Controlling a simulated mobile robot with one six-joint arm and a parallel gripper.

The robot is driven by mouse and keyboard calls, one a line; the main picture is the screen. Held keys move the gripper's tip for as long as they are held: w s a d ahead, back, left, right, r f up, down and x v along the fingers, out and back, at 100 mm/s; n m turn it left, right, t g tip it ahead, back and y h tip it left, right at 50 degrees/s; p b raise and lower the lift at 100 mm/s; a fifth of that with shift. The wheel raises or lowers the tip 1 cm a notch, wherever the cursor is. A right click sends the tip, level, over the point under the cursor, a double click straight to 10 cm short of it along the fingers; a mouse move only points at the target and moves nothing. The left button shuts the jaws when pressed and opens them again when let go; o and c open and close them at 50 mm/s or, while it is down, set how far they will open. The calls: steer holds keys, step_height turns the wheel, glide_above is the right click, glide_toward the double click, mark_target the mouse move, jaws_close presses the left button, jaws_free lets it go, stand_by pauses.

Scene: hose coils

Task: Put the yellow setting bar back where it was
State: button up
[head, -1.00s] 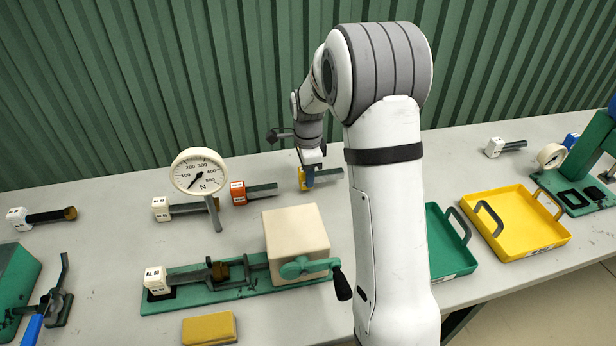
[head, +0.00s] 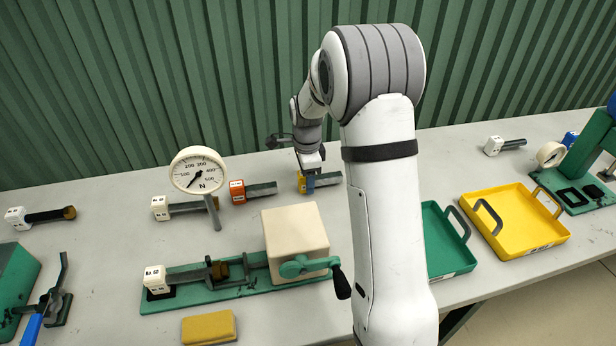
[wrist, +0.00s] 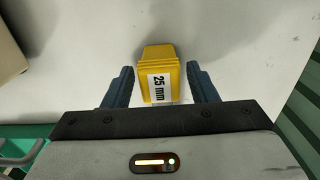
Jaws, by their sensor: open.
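The yellow setting bar (head: 302,184) lies on the grey table towards the back, with its grey shank pointing right in the head view. In the wrist view its yellow block (wrist: 159,75) shows a white "25 mm" label. My gripper (wrist: 161,88) is open, with one blue finger on each side of the yellow block and a visible gap on both sides. In the head view my gripper (head: 311,179) is down at the bar and partly covers it.
An orange-headed bar (head: 238,190) lies just left of the yellow one. A round dial gauge (head: 199,170), a green fixture with a crank (head: 305,266), a yellow block (head: 209,328) and a yellow tray (head: 545,240) stand nearer. A green tray (head: 432,268) is partly behind my arm.

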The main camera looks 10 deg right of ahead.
step_height(320, 180, up, 11)
steer(key=shift+r, duration=0.15)
steer(key=s+r+n+t, duration=0.1)
steer(key=s+r+n, duration=0.25)
steer(key=s, duration=0.35)
steer(key=s+r+n, duration=0.2)
steer(key=s+n, duration=0.3)
steer(key=s, duration=0.3)
steer(key=s+f+n+t, duration=0.1)
steer(key=s+f+n, duration=0.1)
steer(key=s+n, duration=0.7)
steer(key=s, duration=0.4)
steer(key=shift+s+a+f+t, duration=0.15)
steer(key=shift+s+f+t, duration=0.1)
steer(key=shift+f+t, duration=0.15)
steer(key=shift+n, duration=0.25)
